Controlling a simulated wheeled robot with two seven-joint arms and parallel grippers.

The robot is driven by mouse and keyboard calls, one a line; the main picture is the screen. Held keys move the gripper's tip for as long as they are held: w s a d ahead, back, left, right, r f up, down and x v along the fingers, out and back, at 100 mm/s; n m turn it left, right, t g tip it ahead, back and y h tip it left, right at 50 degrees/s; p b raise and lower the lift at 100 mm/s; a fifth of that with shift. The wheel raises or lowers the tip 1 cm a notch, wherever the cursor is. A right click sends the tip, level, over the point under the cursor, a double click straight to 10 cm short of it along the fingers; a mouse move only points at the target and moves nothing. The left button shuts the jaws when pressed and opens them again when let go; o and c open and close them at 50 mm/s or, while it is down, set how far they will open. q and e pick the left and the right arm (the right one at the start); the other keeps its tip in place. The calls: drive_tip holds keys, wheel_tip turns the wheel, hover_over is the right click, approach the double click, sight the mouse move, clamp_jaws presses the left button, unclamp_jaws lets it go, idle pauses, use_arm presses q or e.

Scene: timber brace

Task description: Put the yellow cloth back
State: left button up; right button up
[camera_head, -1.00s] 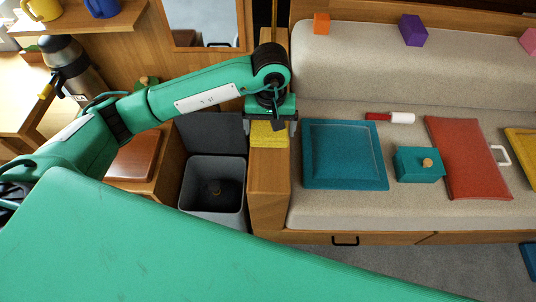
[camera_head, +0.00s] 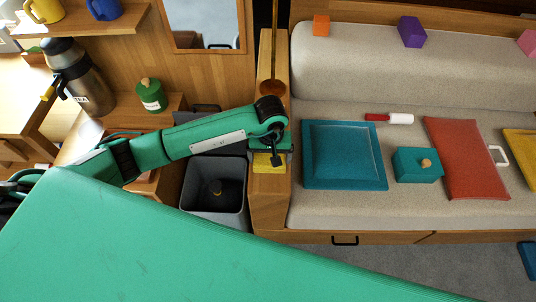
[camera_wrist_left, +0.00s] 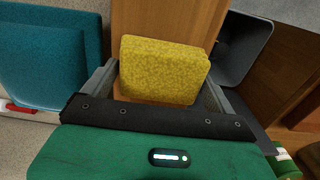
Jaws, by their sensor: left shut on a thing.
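The yellow cloth (camera_head: 264,162) is a folded, block-like pad over the wooden armrest (camera_head: 271,205) at the left end of the sofa. My left gripper (camera_head: 269,152) is above the armrest and shut on the cloth, hiding part of it. In the left wrist view the cloth (camera_wrist_left: 164,70) sits between the two fingers (camera_wrist_left: 160,88), with wood behind it. I cannot tell whether the cloth touches the armrest. My right gripper is not in view.
A grey open bin (camera_head: 214,195) stands left of the armrest. A teal square cushion (camera_head: 344,155), teal box (camera_head: 418,165) and red cushion (camera_head: 463,158) lie on the seat to the right. A green canister (camera_head: 151,96) and a flask (camera_head: 78,78) stand at the left.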

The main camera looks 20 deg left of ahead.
use_arm(q)
drive_tip(key=shift+w+f, duration=0.1)
drive_tip(key=shift+w, duration=0.05)
drive_tip(key=o, duration=0.7)
drive_tip(key=shift+s, duration=0.2)
drive_tip(key=shift+s+r, duration=0.1)
drive_tip(key=shift+r, duration=1.65)
wheel_tip(320, 180, up, 2)
drive_tip(key=shift+b, duration=0.4)
drive_tip(key=r, duration=0.6)
drive_tip(key=shift+w+r+b, duration=0.25)
drive_tip(key=shift+r+b, duration=0.05)
drive_tip(key=shift+r, duration=0.1)
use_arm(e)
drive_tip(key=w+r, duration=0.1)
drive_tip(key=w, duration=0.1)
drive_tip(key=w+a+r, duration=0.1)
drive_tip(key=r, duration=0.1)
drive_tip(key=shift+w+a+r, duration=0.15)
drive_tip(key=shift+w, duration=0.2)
